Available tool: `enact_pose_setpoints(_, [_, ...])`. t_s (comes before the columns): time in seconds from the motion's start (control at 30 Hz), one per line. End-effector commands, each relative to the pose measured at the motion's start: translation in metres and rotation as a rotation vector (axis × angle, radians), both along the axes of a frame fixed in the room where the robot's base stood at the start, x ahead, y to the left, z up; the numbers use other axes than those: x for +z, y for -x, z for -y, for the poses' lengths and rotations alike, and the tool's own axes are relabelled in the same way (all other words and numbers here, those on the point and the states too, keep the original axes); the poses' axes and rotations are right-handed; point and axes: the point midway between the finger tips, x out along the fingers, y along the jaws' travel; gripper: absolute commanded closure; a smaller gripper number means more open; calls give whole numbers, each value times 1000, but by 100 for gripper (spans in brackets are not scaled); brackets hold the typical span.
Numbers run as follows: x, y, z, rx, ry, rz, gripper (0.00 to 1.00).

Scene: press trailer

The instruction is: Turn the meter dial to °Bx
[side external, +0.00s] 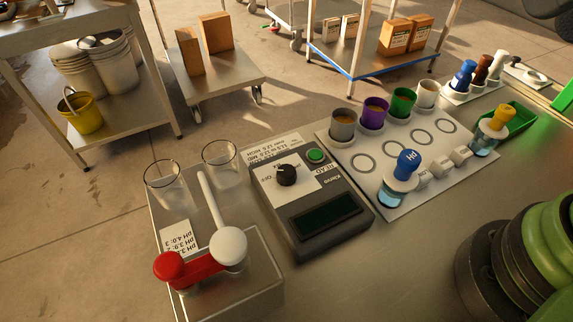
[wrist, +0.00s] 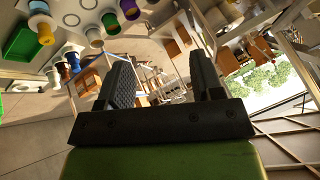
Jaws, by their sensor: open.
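The grey meter (side external: 322,238) lies on the metal bench in the side view, with a dark display in its front part. Its black dial (side external: 287,175) sits on a white label panel beside a green button (side external: 316,155). The dial's printed marks look upside down and are too small to read surely, so I cannot tell which mark it points at. My gripper (wrist: 160,65) shows in the wrist view with its two dark fingers wide apart and nothing between them. The side view does not show the fingers. The meter is not recognisable in the wrist view.
Left of the meter stand two clear beakers (side external: 166,184) and a metal block with a red and white handled tool (side external: 228,246). To the right, a white board (side external: 366,192) carries several coloured cups and blue- and yellow-topped bottles (side external: 407,163). The bench front is bare.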

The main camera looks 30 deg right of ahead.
Motion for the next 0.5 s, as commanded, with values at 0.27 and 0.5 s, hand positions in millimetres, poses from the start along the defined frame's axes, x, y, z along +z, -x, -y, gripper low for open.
enact_pose_setpoints(0.27, [-10, -76, -40, 174, 60, -186, 40])
enact_pose_setpoints(0.5, [-62, -134, -98, 327, 141, -341, 40])
